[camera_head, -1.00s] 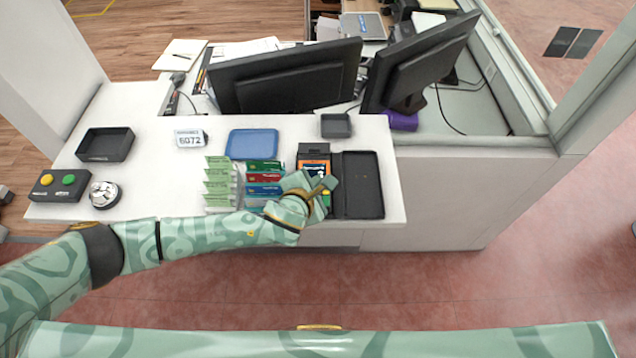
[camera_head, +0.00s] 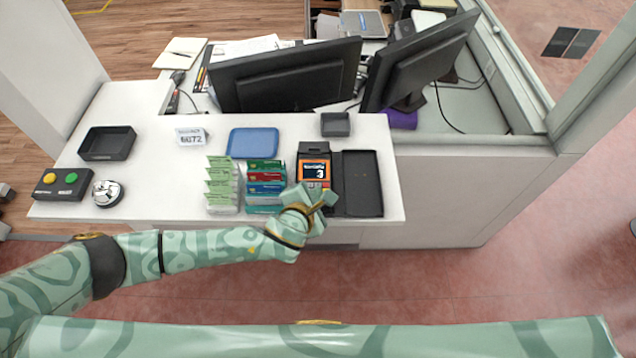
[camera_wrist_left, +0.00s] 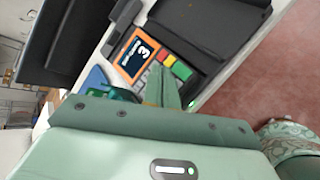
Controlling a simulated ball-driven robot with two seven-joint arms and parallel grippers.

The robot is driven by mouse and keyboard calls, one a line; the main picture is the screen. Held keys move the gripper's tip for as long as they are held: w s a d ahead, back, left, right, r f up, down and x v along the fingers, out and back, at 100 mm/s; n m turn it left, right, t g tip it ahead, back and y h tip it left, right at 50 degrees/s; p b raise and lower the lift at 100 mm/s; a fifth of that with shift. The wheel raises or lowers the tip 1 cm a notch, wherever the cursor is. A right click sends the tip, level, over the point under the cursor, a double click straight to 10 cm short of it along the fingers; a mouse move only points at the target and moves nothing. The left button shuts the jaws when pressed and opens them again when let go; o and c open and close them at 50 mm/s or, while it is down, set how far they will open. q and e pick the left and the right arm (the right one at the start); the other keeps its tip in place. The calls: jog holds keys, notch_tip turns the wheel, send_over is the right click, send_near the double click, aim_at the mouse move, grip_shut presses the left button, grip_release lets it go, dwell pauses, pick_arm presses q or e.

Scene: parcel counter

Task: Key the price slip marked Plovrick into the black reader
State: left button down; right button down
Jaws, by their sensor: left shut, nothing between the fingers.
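The black reader (camera_head: 314,170) stands near the counter's front edge. Its orange-framed screen shows a line of small text and a large 3. In the left wrist view the reader's screen (camera_wrist_left: 137,54) and its grey, red, yellow and green keys show close up. My left gripper (camera_head: 327,196) is shut and empty over the reader's lower part, hiding some keys in the head view. In the left wrist view its fingers (camera_wrist_left: 163,88) lie over the keypad; contact is unclear. Green slips (camera_head: 221,184) and mixed-colour slips (camera_head: 265,178) sit left of the reader; no slip's name is legible. My right gripper is not in view.
A black open tray (camera_head: 361,183) lies right of the reader. A blue tray (camera_head: 252,143), a small number sign (camera_head: 191,137), a black bin (camera_head: 107,143), a bell (camera_head: 107,192) and a two-button box (camera_head: 62,184) are farther left. Monitors (camera_head: 287,77) stand behind.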

pick_arm(q)
jog(key=shift+w+f, duration=0.1)
jog(key=shift+f, duration=0.35)
dwell(0.5)
jog(key=shift+r, duration=0.1)
jog(key=shift+s+r+p, duration=0.2)
jog(key=shift+r+p, duration=0.4)
jog(key=shift+p, duration=0.35)
jog(key=r+p, duration=0.2)
jog(key=p, duration=0.1)
jog(key=s+r+p, duration=0.1)
jog(key=r+p, duration=0.1)
jog(key=p, duration=0.1)
jog(key=shift+r, duration=0.4)
